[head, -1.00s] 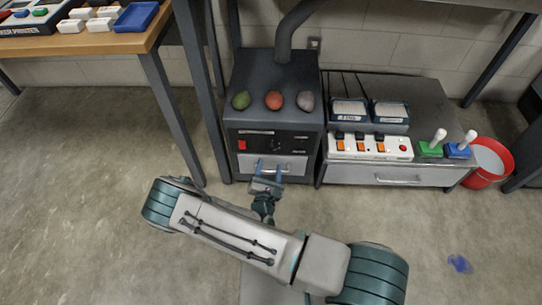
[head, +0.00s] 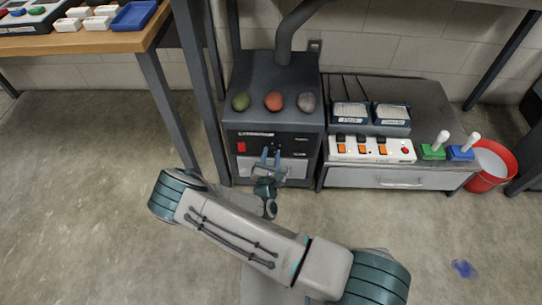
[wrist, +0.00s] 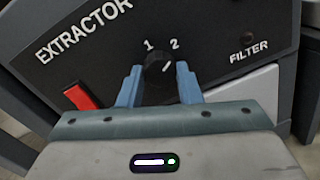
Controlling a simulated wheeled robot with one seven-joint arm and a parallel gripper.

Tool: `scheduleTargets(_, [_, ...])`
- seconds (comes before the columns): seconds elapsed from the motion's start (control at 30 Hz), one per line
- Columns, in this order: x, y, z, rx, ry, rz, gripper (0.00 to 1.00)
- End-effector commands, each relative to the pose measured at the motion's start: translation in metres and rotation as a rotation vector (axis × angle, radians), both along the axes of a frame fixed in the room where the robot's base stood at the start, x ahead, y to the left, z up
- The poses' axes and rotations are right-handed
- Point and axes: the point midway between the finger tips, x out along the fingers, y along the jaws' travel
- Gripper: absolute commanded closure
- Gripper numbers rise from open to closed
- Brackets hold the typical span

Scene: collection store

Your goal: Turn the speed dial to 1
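The black speed dial (wrist: 160,68) sits on the extractor's dark front panel, between the printed marks 1 at upper left and 2 at upper right. Its white pointer line slants up and right, towards 2. My gripper (wrist: 160,82) is open, with one blue finger on each side of the dial's lower part. A narrow gap seems to show on each side, but contact is hard to judge. In the head view my gripper (head: 271,152) is in front of the panel of the extractor (head: 240,80), where the dial is too small to read.
A red switch (wrist: 83,96) lies left of the dial, and a FILTER label with a small dark round part (wrist: 247,38) lies right. Several egg-shaped objects rest on the extractor. A metal cabinet (head: 437,100) with switches and joysticks stands to the right, near a red bucket (head: 483,184).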

Motion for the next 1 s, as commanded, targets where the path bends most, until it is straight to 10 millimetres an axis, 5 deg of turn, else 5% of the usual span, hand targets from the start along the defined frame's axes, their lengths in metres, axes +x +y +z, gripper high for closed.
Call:
scheduleTargets(0.47, [-0.0005, 0.0, 0.0021, -0.131, 0.006, 0.001, 0.91])
scheduleTargets(1.0, [-0.0009, -0.0011, 0.0003, -0.62, 0.022, 0.003, 0.91])
